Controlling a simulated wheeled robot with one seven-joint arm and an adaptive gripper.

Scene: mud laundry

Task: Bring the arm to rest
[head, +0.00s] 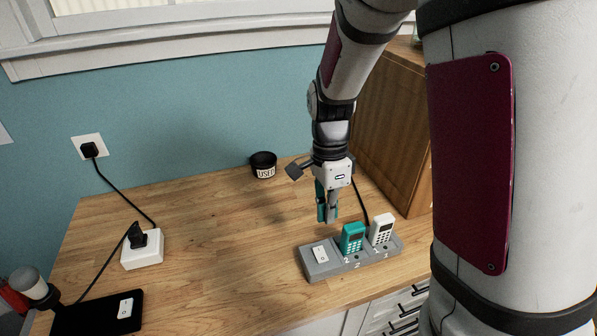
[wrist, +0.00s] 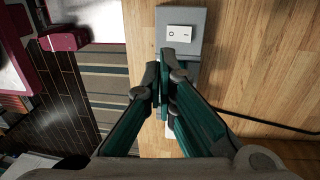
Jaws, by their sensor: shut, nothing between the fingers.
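My arm reaches down over the wooden counter (head: 190,222). My gripper (head: 327,219) points downward with its teal fingers together and nothing between them; its closed fingertips (wrist: 163,72) also show in the wrist view. In the head view it hangs just above and behind a grey dock (head: 320,270). The dock holds a teal handset (head: 352,238) and a white handset (head: 382,229), both upright. My fingers hide most of the handsets there.
A wooden cabinet (head: 392,125) stands close to the right of my arm. A black cup marked USED (head: 263,166) is at the back. A white socket box (head: 142,250) with a cord and a black pad (head: 75,318) are at the left. The counter's middle is clear.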

